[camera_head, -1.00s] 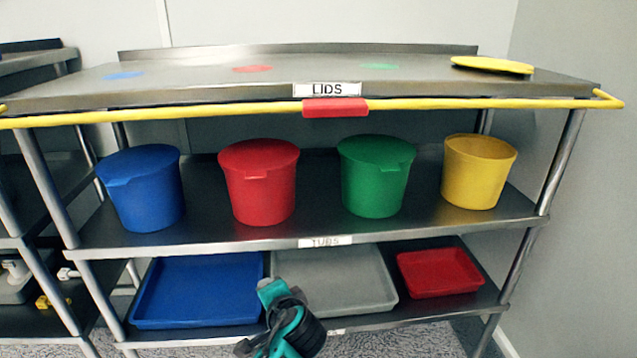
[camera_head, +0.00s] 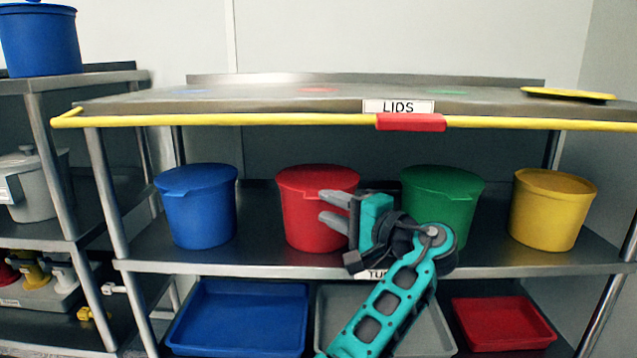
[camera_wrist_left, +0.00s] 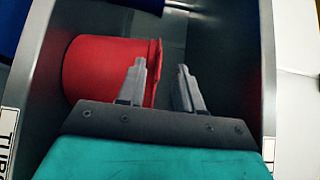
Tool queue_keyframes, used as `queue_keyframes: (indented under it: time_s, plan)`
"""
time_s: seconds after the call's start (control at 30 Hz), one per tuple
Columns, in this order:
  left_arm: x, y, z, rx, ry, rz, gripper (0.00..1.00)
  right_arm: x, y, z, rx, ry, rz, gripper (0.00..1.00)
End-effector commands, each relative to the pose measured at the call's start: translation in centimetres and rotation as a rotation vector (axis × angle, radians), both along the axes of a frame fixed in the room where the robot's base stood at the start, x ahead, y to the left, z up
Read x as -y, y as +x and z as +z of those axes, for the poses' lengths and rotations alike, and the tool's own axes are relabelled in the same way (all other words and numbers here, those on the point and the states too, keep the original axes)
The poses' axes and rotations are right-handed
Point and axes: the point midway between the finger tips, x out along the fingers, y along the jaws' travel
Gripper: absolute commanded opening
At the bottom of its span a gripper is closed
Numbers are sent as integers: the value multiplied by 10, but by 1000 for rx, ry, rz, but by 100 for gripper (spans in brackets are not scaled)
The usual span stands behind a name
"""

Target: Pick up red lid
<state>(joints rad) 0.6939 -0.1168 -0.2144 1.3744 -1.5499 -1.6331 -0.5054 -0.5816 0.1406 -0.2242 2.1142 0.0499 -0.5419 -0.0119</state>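The red lid (camera_head: 318,176) sits on the red tub (camera_head: 310,225) on the middle shelf. In the left wrist view the lid's rim (camera_wrist_left: 158,68) shows edge-on beyond my fingers, with the red tub (camera_wrist_left: 92,75) to its left. My left gripper (camera_head: 322,207) is in front of the red tub, its fingers pointing left and apart. In the left wrist view the open gripper (camera_wrist_left: 160,75) has nothing clasped; the rim appears between the finger lines, nearer the left finger. Contact cannot be told. My right gripper is not in view.
A blue tub (camera_head: 198,208) stands left of the red tub; a green tub (camera_head: 455,190) and yellow tub (camera_head: 545,215) stand right. A yellow rail (camera_head: 250,119) runs along the top shelf (camera_head: 250,101), which holds a yellow lid (camera_head: 567,93). Trays, including a blue one (camera_head: 240,315), lie below.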

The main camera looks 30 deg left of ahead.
Motion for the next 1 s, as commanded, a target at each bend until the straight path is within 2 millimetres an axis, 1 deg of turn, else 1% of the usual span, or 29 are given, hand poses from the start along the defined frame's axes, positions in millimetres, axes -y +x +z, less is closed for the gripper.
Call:
queue_keyframes:
  time_s: [0.27,0.4,0.53,0.6,0.77,0.87,1.0]
  plan:
    - [-18,6,-1,1,1,1,35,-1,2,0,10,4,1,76]
    - [-38,14,-1,2,2,1,35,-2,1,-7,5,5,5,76]
    - [-55,17,0,1,2,0,35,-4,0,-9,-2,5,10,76]
    - [-58,18,0,1,0,-2,35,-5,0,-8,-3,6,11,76]
    - [-58,18,1,1,0,-2,35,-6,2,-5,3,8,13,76]
    - [-57,18,1,1,0,-2,27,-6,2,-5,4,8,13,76]
    - [-57,18,0,1,0,-2,14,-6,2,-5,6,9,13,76]
